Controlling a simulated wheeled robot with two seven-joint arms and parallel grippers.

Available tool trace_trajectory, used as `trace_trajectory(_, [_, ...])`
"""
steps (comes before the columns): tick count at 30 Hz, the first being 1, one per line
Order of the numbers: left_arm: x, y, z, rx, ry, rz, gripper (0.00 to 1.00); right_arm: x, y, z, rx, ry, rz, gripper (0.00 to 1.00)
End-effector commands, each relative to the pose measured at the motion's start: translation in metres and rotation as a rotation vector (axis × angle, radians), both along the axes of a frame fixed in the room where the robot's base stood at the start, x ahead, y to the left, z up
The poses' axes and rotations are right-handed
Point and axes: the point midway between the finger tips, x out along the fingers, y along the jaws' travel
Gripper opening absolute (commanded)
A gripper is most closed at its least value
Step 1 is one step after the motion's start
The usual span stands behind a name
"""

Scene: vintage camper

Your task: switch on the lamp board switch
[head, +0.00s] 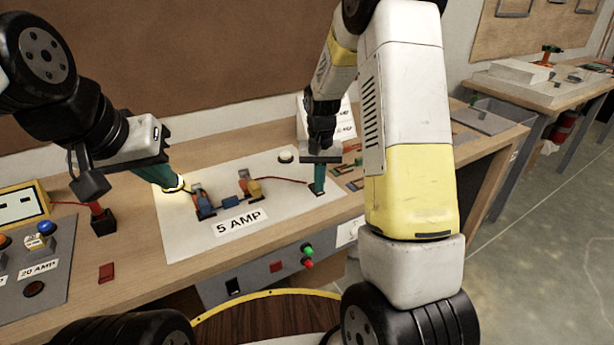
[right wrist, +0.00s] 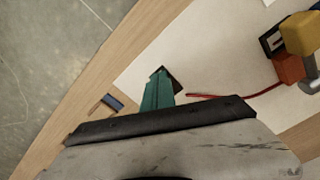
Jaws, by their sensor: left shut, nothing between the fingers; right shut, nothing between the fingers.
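The white lamp board (head: 240,165) lies on the wooden bench and carries a "5 AMP" label. A small dark block (head: 319,192) sits near its right end, probably the switch; a red wire runs to it, and it shows in the right wrist view (right wrist: 178,74). My right gripper (head: 319,187) is shut, its teal fingertips at this block, partly covering it; contact and the switch's position cannot be told. My left gripper (head: 178,184) is shut and empty at the board's left end. Beside its tips a round lamp (head: 179,190) glows warm, partly hidden.
A white round piece (head: 286,156) sits at the board's back. A front panel (head: 256,277) has green and red buttons. A yellow meter box (head: 22,206) stands at far left.

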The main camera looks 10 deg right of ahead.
Motion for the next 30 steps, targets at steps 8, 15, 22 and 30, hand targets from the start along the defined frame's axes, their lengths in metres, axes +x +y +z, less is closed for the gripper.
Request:
trace_trajectory(8, [0.0,0.0,0.0,0.0,0.0,0.0,0.0,0.001,0.0,0.02,0.0,-0.002,0.0,0.0])
trace_trajectory(15, [0.0,0.0,0.0,0.0,0.0,0.0,0.0,0.001,0.0,0.039,0.0,-0.003,0.0,0.0])
trace_trajectory(22, [0.0,0.0,0.0,0.0,0.0,0.0,0.0,0.001,0.0,0.058,0.0,-0.002,0.0,0.0])
trace_trajectory(30, [0.0,0.0,0.0,0.0,0.0,0.0,0.0,0.0,0.0,0.07,0.0,0.0,0.0,0.0])
